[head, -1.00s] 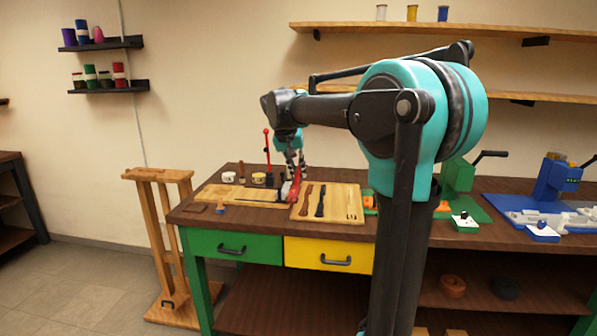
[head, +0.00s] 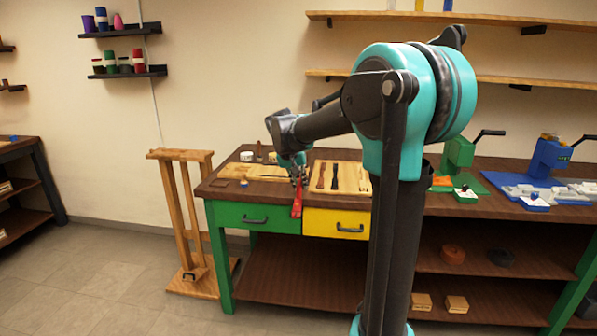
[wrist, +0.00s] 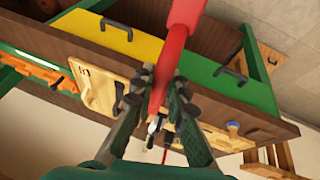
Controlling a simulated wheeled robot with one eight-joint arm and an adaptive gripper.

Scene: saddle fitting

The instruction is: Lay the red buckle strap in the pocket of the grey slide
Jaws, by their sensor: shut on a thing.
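The red buckle strap (head: 297,201) hangs from my gripper (head: 297,177), in front of the bench edge near where the green and yellow drawers meet. In the wrist view the red strap (wrist: 180,20) runs up out of the picture from between the fingers of my gripper (wrist: 163,82), which is shut on it. Light grey parts (head: 562,186) lie on the blue base of the blue press at the far right in the head view. I cannot tell which of them is the grey slide, and no pocket can be made out.
A wooden board (head: 349,168) with dark straps lies on the bench (head: 480,207). A green press (head: 458,153) and a blue press (head: 549,160) stand on the right part of the bench. A wooden stand (head: 186,225) is at the left. Open floor lies in front.

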